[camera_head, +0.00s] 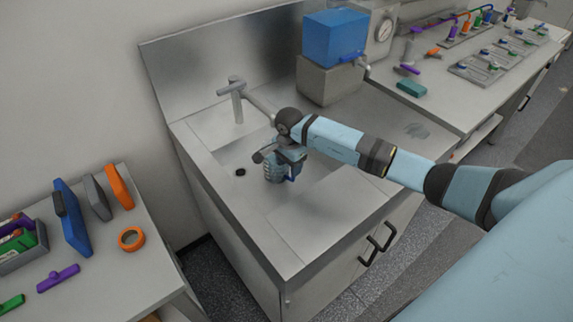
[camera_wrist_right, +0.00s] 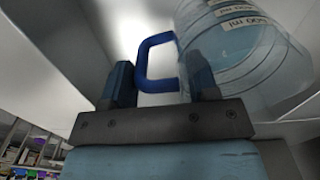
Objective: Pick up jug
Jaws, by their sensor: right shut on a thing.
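The jug (camera_head: 273,171) is a clear vessel with a blue handle, low in the sink area in the head view. In the right wrist view the jug (camera_wrist_right: 240,50) fills the upper right, with white labels marked in ml, and its blue handle (camera_wrist_right: 146,62) lies between the fingers. My right gripper (camera_head: 288,163) is at the jug, shut on it by its handle; the fingers also show in the right wrist view (camera_wrist_right: 160,82). My wrist hides part of the jug in the head view. My left gripper is not in view.
The steel sink (camera_head: 225,160) has a faucet (camera_head: 236,100) and a dark drain. A blue tank (camera_head: 335,37) stands on a grey block behind. A bench with trays (camera_head: 495,62) is at the right; a table with an orange tape ring (camera_head: 131,239) is at the left.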

